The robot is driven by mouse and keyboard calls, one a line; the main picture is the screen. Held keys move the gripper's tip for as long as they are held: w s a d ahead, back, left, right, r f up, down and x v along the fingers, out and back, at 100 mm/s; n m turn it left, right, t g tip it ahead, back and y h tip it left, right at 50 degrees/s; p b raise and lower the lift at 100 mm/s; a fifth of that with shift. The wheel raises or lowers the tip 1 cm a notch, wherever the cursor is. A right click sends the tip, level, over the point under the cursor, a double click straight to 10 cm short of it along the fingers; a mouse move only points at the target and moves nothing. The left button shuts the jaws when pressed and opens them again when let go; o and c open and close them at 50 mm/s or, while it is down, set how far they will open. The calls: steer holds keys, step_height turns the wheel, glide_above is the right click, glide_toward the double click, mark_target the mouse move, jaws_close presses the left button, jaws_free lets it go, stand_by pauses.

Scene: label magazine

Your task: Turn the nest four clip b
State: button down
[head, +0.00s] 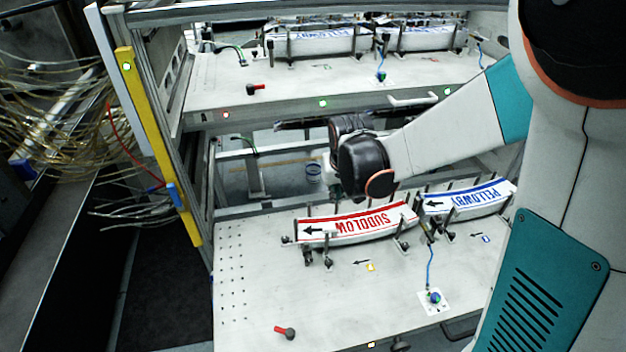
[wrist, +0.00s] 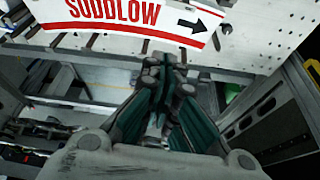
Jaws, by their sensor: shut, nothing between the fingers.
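A curved white piece with a red border and the word SUDDLOW (head: 358,224) lies on the lower shelf; it also shows at the top of the wrist view (wrist: 112,14). Dark clips stand along its front edge, at its left end (head: 308,256) and right end (head: 402,243). Nest and clip letters are too small to read, so I cannot tell which is nest four clip b. My gripper (wrist: 160,78) is shut and empty. In the wrist view its tips lie below the shelf's back edge, apart from the piece. In the head view my wrist mostly hides it.
A blue-bordered PILLOWBY piece (head: 470,199) sits to the right on the lower shelf (head: 250,265). A red-handled part (head: 285,332) lies at its front. The upper shelf (head: 215,82) holds more pieces above my arm. A yellow post (head: 155,140) bounds the left.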

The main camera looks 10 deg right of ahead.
steer(key=b+x, duration=0.3)
steer(key=x, duration=0.8)
steer(key=shift+f, duration=0.35)
steer(key=shift+s+a+r+b, duration=0.1)
steer(key=shift+s+b, duration=0.2)
steer(key=shift+s, duration=0.65)
steer(key=shift+s+a+r+b, duration=0.15)
steer(key=shift+s+b, duration=0.1)
steer(key=shift+s, duration=0.7)
steer(key=shift+f, duration=0.1)
